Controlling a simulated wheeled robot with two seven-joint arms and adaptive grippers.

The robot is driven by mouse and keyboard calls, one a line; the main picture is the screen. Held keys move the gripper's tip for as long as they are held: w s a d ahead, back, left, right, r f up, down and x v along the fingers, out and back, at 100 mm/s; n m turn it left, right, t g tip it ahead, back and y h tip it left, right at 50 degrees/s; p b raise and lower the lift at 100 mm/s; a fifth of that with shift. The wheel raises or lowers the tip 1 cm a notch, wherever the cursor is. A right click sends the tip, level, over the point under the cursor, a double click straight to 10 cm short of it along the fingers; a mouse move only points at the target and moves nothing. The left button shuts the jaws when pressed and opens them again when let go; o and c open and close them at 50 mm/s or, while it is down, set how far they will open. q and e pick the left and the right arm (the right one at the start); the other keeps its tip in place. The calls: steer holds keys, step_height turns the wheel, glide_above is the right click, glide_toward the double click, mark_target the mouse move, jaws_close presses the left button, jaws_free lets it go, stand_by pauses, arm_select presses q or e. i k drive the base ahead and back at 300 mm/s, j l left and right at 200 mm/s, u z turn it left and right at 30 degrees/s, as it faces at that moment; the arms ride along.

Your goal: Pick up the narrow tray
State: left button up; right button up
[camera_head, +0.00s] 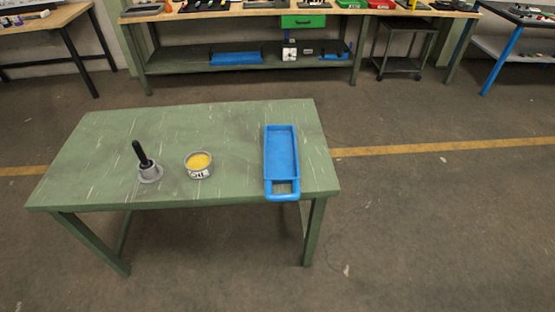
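A narrow blue tray (281,173) lies on the right part of a green table (226,128). It is long and shallow, looks empty, and its long side runs from the back of the table to the front. Its loop handle (282,196) points toward me and reaches the table's front edge. Neither of my grippers is in view, so I cannot see whether they are open or shut. Nothing touches or covers the tray.
On the same table stand a small tin of yellow stuff (198,167) and a grey holder with a black handle (149,170), both left of the tray. Bare floor (430,220) lies around the table. A long workbench (180,65) stands behind.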

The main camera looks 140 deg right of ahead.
mark_target(281, 162)
steer(key=z, duration=4.75)
steer(key=i+l+u, duration=0.45)
steer(key=k+j, duration=0.05)
